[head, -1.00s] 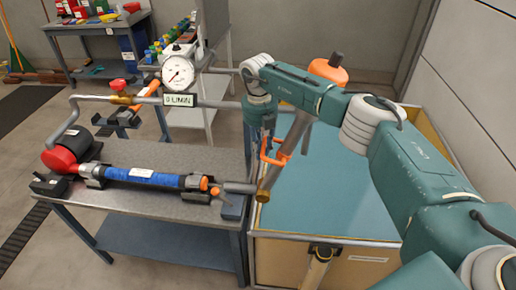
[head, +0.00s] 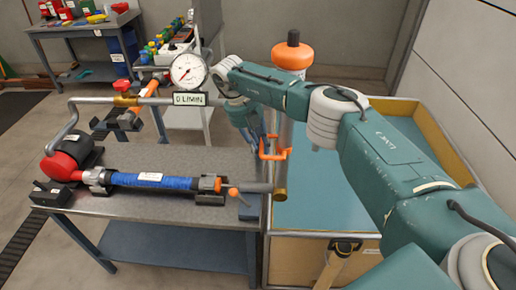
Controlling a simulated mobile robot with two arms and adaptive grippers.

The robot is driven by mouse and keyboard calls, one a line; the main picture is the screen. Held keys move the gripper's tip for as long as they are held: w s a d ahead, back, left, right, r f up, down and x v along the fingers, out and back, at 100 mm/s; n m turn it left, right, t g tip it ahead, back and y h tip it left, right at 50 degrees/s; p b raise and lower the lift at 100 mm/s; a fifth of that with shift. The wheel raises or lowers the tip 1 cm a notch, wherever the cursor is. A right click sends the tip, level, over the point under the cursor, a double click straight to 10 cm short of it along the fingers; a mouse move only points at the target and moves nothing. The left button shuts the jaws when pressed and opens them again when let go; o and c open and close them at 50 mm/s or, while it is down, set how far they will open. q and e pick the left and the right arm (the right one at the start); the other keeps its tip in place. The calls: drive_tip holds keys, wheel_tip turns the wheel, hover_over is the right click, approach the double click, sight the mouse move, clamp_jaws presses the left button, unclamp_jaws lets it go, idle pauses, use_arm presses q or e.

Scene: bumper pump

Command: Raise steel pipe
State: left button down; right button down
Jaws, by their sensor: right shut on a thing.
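The steel pipe (head: 283,173) is a grey tube with a brass-coloured lower end and an orange, black-tipped piece (head: 292,55) at its top. It stands almost upright. My right gripper (head: 273,148), with orange fingers, is shut around its lower half. The brass end is beside the outlet stub of the blue cylinder assembly (head: 152,180) on the bench; whether they touch is unclear. My right forearm crosses in front of part of the view. My left gripper is not in view.
The metal bench (head: 160,211) carries the cylinder, a red-and-black part (head: 62,167) and a pipe run with a dial gauge (head: 188,71) labelled 0 L/MIN. A blue-surfaced open tank (head: 330,190) stands right of the bench. Another table (head: 80,28) is at the back left.

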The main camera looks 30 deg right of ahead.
drive_tip(key=shift+s+a+f, duration=0.1)
drive_tip(key=shift+a+f, duration=0.05)
drive_tip(key=c, duration=1.6)
unclamp_jaws()
drive_tip(key=v, duration=1.2)
drive_tip(key=shift+a, duration=0.1)
